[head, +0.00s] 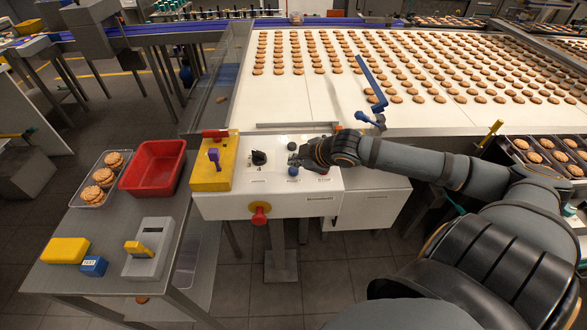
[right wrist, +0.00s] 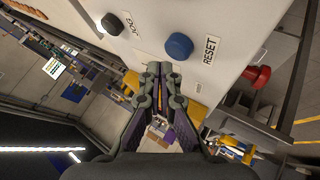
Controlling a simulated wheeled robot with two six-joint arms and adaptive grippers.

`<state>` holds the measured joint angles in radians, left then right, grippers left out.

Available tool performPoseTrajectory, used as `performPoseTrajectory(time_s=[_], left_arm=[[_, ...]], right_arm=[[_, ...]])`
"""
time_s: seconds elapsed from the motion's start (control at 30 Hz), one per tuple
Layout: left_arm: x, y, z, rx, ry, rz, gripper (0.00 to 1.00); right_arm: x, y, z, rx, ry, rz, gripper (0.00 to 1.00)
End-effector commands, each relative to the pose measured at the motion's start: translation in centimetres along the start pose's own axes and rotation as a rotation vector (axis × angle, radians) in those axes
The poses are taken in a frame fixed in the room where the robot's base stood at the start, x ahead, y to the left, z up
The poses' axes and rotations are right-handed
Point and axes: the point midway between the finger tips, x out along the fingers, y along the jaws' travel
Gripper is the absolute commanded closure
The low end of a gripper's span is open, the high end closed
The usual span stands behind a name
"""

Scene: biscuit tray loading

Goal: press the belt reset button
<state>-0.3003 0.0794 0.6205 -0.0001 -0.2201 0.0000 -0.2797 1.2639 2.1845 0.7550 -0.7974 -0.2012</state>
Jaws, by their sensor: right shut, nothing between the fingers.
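The blue button (head: 293,171) is on the white control panel (head: 240,205), and the right wrist view shows it (right wrist: 179,46) beside a label reading RESET (right wrist: 210,50). My right gripper (head: 298,161) is over the panel, close to the blue button. In the right wrist view its fingers (right wrist: 160,70) are together and empty, with the tips just below the button in the picture. A gap shows there, but I cannot tell how high the tips are above the panel. My left gripper is in neither view.
A black button (head: 292,146) and a black knob (head: 259,158) are nearby on the panel. A red mushroom button (head: 259,213) is on its front. A yellow box (head: 205,178) stands at its left end. Behind is the biscuit belt (head: 290,100); a red bin (head: 153,167) sits left.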

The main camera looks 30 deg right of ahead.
Motion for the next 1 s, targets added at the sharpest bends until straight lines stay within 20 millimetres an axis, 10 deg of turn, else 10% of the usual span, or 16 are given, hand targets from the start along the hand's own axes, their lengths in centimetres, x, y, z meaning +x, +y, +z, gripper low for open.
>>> performPoseTrajectory(time_s=[1.0], left_arm=[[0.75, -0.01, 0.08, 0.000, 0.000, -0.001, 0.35]], right_arm=[[0.63, -0.46, 0.46, 0.000, 0.000, 0.000, 1.00]])
